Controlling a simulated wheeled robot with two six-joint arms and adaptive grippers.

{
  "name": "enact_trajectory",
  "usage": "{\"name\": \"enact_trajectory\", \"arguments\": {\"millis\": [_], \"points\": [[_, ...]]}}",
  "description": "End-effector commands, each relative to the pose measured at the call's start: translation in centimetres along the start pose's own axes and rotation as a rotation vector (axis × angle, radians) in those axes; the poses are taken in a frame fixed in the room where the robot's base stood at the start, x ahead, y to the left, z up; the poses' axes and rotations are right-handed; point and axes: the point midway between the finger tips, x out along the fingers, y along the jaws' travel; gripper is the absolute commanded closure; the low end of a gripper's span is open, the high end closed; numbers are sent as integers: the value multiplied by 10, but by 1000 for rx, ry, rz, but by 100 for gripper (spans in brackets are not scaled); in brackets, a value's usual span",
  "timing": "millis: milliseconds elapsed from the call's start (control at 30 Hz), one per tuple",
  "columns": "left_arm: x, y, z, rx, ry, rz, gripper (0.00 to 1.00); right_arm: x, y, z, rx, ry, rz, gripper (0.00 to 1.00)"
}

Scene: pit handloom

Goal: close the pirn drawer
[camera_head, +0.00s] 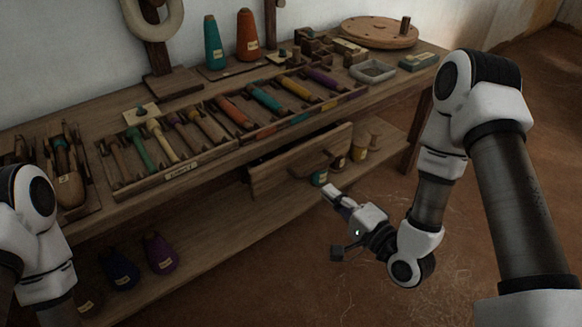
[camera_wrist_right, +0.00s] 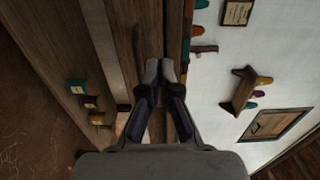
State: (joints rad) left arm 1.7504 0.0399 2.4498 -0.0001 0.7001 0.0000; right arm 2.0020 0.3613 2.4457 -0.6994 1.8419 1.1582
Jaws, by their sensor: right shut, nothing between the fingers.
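The pirn drawer (camera_head: 300,162) shows in the head view as a long plain wooden front under the bench top. It stands out from under the bench edge, with a dark gap above its left part. My right gripper (camera_head: 329,190) is shut and empty, in front of and below the drawer front's right half. I see a space between the fingertips and the drawer front, but cannot tell its depth. In the right wrist view the closed fingertips (camera_wrist_right: 160,70) point at the wooden bench side. My left arm shows at the left edge; its gripper is out of frame.
The bench top (camera_head: 85,135) carries a tray of several coloured pirns (camera_head: 175,172), cones and a round wooden disc (camera_head: 380,32). The lower shelf (camera_head: 215,232) holds small pots (camera_head: 359,153) and dark bags (camera_head: 160,253). The floor at the right front is clear.

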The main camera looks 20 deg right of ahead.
Motion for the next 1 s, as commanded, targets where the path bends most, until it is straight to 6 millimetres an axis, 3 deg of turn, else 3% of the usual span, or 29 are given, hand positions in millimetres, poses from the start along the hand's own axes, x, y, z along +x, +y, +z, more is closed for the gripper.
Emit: {"name": "enact_trajectory", "arguments": {"millis": [533, 700, 1000], "points": [[32, 0, 0, 0, -1, 0, 81, 111, 1, 1, -3, -2, -4, 100], [36, 0, 0, 0, -1, 0, 81, 126, 0, 1, 0, -1, -3, 100], [35, 0, 0, 0, -1, 0, 81, 128, -1, 0, 1, -1, -1, 100]]}}
